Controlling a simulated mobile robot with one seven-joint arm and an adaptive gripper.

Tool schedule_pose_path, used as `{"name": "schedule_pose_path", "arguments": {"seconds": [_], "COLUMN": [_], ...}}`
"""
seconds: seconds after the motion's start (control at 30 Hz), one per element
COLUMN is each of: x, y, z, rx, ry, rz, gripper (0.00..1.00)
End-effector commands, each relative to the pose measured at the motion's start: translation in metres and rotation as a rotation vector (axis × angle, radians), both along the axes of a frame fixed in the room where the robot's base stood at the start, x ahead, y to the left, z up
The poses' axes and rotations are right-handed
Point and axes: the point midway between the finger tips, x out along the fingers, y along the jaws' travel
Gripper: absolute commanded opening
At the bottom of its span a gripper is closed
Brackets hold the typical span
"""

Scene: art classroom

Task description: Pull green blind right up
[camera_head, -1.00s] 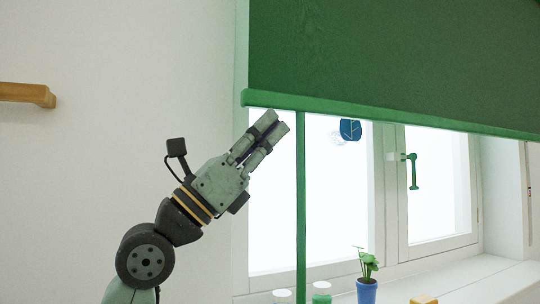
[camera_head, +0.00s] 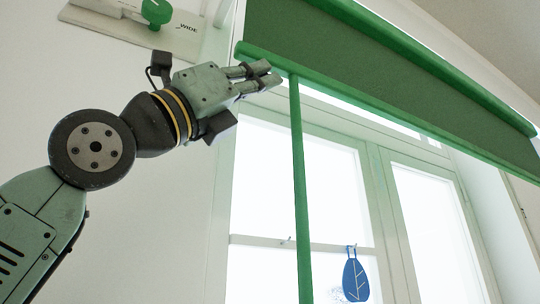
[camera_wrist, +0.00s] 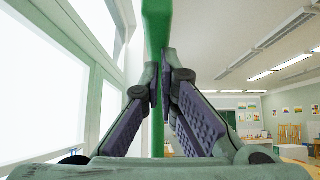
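The green blind (camera_head: 400,95) is rolled down only a short way from its roller at the top of the window. Its green bottom rail (camera_head: 380,121) slants across the head view, and a green rod (camera_head: 299,190) hangs down from it. My gripper (camera_head: 270,74) is at the left end of the rail, just left of the rod's top. In the wrist view my gripper (camera_wrist: 163,75) has its fingertips close together with a green part of the blind (camera_wrist: 157,20) between them. The exact contact is partly hidden by the fingers.
The window (camera_head: 300,170) is bare below the blind, with a blue leaf ornament (camera_head: 355,277) hanging there. A white board with a green knob (camera_head: 157,12) is on the wall at upper left. The classroom opens to the right in the wrist view.

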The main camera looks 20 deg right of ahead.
Motion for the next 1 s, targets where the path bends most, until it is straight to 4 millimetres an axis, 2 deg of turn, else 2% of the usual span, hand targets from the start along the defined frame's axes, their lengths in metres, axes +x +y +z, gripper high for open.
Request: {"name": "schedule_pose_path", "arguments": {"seconds": [0.03,0.1,0.37,0.83,1.0], "x": [0.001,0.001,0.0,0.001,0.006], "y": [0.002,0.001,0.0,0.001,0.002], "z": [0.014,0.024,0.043,0.043,0.025], "rx": [-0.001,0.0,0.001,0.001,0.001], "ry": [0.003,0.003,0.002,0.002,0.004], "rz": [0.001,0.001,0.001,0.001,0.001], "gripper": [0.0,0.0,0.0,0.0,0.0]}}
